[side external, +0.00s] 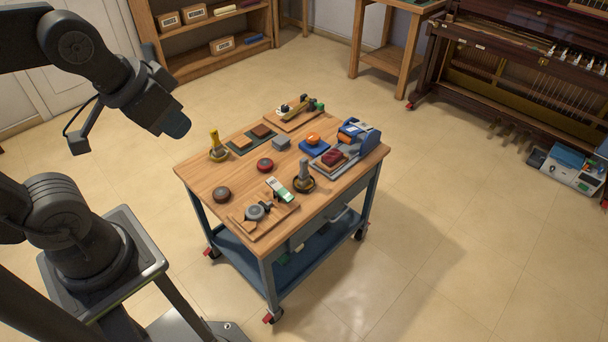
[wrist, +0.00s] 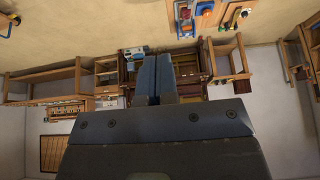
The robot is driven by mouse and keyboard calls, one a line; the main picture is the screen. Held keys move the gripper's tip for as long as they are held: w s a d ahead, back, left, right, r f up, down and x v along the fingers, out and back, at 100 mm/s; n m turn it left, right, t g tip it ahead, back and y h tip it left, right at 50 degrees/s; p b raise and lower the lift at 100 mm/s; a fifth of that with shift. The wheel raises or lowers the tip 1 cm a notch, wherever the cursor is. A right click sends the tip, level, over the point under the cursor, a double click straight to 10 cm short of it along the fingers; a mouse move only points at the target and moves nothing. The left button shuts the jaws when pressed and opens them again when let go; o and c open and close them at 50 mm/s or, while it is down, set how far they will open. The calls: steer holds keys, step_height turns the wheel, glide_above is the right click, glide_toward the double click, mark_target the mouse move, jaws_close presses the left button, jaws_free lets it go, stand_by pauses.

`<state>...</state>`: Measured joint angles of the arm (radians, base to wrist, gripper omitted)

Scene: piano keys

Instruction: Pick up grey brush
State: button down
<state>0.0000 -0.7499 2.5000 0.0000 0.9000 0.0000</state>
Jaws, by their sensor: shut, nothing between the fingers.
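The grey brush (side external: 304,169) stands upright on a dark round base near the front right of the wooden-topped cart (side external: 199,171). My gripper (side external: 180,127) is up in the air to the left of the cart, well apart from the brush. In the wrist view my gripper (wrist: 156,78) shows its two fingers together, with nothing between them. I cannot make out the grey brush in the wrist view.
A yellow brush (side external: 215,142) stands at the cart's left. A red round item (side external: 265,165), a dark round item (side external: 222,194), a grey block (side external: 281,143) and a blue machine (side external: 361,138) share the top. Open floor surrounds the cart.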

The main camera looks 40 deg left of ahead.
steer(key=c, duration=1.8)
jaws_free()
steer(key=shift+c, duration=0.2)
steer(key=o, duration=0.9)
steer(key=shift+c, duration=0.2)
steer(key=g, duration=0.1)
glide_above(305, 165)
steer(key=s, duration=0.4)
step_height(305, 165, down, 28)
steer(key=x, duration=0.8)
steer(key=shift+s+a+f, duration=0.15)
steer(key=shift+a+f, duration=0.05)
steer(key=shift+a, duration=0.2)
steer(key=shift+x, duration=3)
